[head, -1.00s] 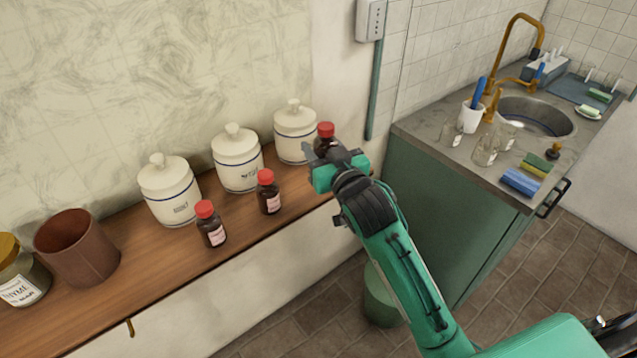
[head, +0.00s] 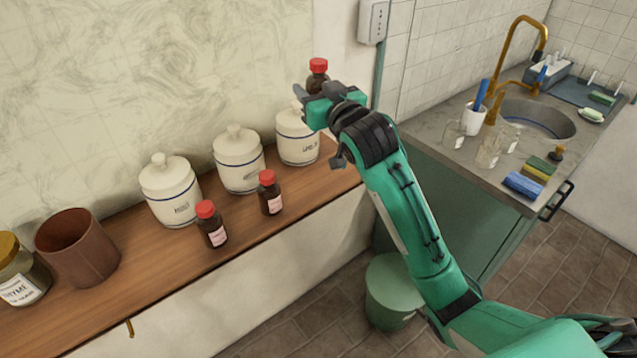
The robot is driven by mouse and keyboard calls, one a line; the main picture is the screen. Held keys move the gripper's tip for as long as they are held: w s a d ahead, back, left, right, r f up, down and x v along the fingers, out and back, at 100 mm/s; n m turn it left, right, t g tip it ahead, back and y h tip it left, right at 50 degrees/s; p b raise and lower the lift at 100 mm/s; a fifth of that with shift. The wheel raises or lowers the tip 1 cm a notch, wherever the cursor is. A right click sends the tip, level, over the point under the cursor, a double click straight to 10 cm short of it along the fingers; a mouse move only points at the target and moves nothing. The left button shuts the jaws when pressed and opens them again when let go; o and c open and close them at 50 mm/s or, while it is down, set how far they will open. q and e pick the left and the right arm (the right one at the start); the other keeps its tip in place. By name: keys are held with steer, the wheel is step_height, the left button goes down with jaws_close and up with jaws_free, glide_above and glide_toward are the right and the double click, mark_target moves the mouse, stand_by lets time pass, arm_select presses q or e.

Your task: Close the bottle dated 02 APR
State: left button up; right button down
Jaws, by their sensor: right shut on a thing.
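Three small brown bottles with red caps and pale labels show in the head view. One bottle (head: 212,226) stands on the shelf at the left, and a second bottle (head: 270,194) stands to its right; both are upright. My right gripper (head: 316,92) is shut on the third bottle (head: 318,70) and holds it raised above the right end of the shelf, roughly upright. The gripper hides its lower part and label. The dates on the labels are too small to read. My left gripper is not in view.
White lidded jars (head: 169,190) stand along the back of the wooden shelf (head: 165,262). A brown pot (head: 78,250) and a thyme jar (head: 20,272) stand at the left. A sink counter (head: 425,130) with glassware and sponges is at the right. A green bin (head: 392,290) stands below.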

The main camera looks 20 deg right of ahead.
step_height(320, 180, down, 16)
steer(key=shift+r+p, duration=0.15)
steer(key=shift+p, duration=0.85)
step_height(320, 180, down, 4)
steer(key=shift+r+p, duration=0.1)
steer(key=shift+p, duration=0.25)
steer(key=shift+f, duration=0.25)
steer(key=shift+f, duration=0.15)
steer(key=c, duration=0.7)
jaws_free()
